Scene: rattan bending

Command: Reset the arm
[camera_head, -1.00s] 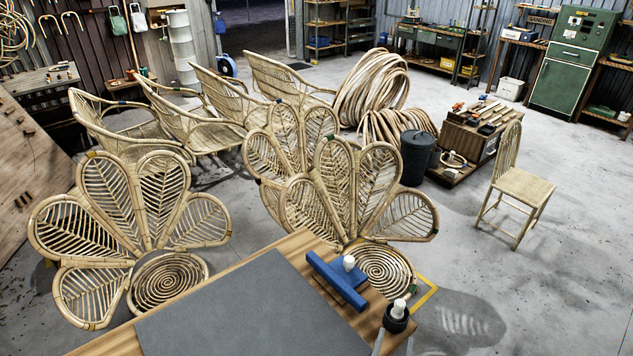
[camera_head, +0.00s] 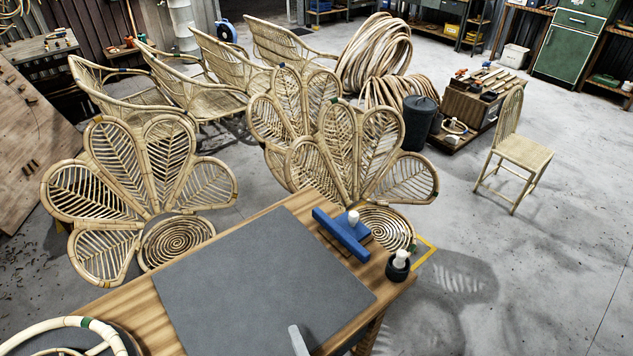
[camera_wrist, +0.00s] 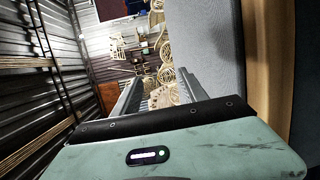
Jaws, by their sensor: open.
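My gripper (camera_wrist: 160,80) shows in the wrist view with its two grey fingers spread apart. Nothing is seen between them; chairs and floor show far off behind the gap. In the head view only a grey piece that looks like one finger (camera_head: 298,341) shows at the bottom edge, over the dark grey mat (camera_head: 250,265) on the wooden workbench (camera_head: 180,318). The rest of my arm is out of that view.
A blue tool with a white knob (camera_head: 341,236) and a black cup holding a white piece (camera_head: 398,265) stand at the bench's right end. A rattan hoop (camera_head: 55,325) lies lower left. Rattan petal-backed chairs (camera_head: 140,185) stand behind the bench.

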